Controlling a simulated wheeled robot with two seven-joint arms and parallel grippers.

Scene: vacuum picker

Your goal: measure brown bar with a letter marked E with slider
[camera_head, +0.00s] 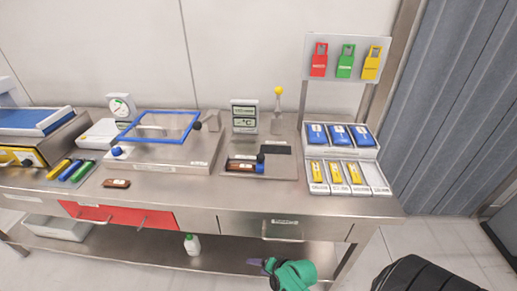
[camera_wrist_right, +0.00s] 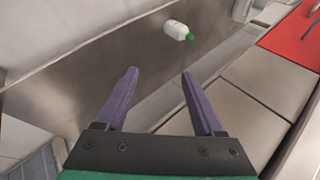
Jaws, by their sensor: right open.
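A brown bar (camera_head: 117,183) lies near the bench's front edge, left of centre. Another brown bar (camera_head: 240,166) lies on a grey measuring plate (camera_head: 275,170) beside a dark blue knob (camera_head: 260,158), possibly the slider. Letters on the bars are too small to read. My right gripper (camera_head: 256,262) is below the benchtop, in front of the lower shelf, away from both bars. In the right wrist view its two purple fingers (camera_wrist_right: 160,90) are spread with nothing between them. My left gripper is not in view.
The steel bench (camera_head: 330,205) holds a blue-framed box (camera_head: 160,150), a digital display (camera_head: 243,117), blue, green and yellow bars at left, and a rack (camera_head: 347,165) at right. A white bottle (camera_head: 192,244) stands on the lower shelf; it also shows in the right wrist view (camera_wrist_right: 176,30).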

